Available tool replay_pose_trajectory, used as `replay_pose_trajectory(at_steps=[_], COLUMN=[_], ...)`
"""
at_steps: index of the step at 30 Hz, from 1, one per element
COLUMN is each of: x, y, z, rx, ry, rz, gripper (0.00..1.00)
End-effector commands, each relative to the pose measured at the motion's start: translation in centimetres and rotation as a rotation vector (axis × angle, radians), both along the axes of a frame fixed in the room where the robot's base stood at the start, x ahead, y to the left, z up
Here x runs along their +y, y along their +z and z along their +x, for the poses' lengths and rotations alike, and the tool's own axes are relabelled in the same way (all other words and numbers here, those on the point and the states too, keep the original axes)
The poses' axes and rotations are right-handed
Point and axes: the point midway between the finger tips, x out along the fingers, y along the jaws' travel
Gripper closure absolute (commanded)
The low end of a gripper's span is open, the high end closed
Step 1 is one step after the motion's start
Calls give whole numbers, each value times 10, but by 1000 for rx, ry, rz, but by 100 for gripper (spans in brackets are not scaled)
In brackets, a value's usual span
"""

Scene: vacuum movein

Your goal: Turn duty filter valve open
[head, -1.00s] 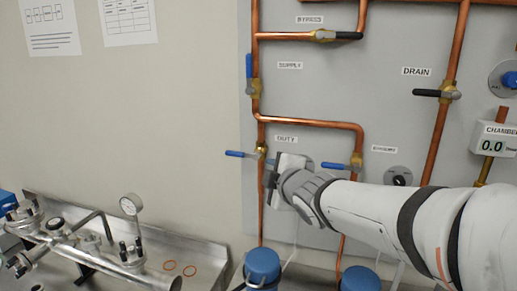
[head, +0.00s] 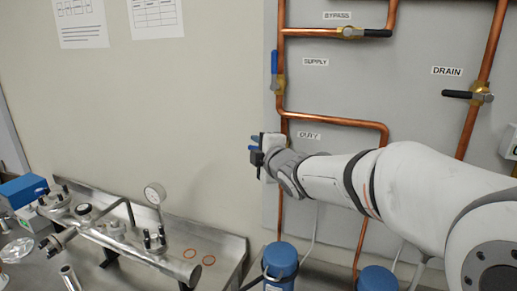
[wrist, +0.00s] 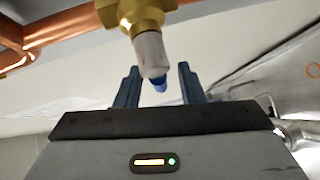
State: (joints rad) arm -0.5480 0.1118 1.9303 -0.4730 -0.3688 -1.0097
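The duty filter valve sits on the copper pipe by the DUTY label (head: 309,134). In the head view my arm hides its body, and blue parts of its lever (head: 254,142) show at my gripper, left of the pipe. In the wrist view the brass valve body (wrist: 133,14) is at the top, with its grey stem and blue-tipped lever (wrist: 158,85) pointing toward the gripper. My gripper (wrist: 159,85) is open, one finger on each side of the lever, with gaps visible. It also shows in the head view (head: 258,152).
The supply valve's blue lever (head: 274,62) stands upright above. Bypass (head: 376,33) and drain (head: 457,94) levers are black. Blue filter housings (head: 281,262) stand below. A steel bench with a gauge (head: 154,194) is at lower left.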

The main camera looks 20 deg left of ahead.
Motion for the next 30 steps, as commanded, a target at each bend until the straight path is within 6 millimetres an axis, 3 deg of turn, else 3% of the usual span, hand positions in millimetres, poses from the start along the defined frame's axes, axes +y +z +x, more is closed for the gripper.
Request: replay_pose_trajectory(at_steps=[6,18,30], x=[0,1,-1], y=[0,0,0], z=[0,-1,-1], rx=[0,1,2], ry=[0,1,2], rz=[0,1,1], gripper=[66,99,100])
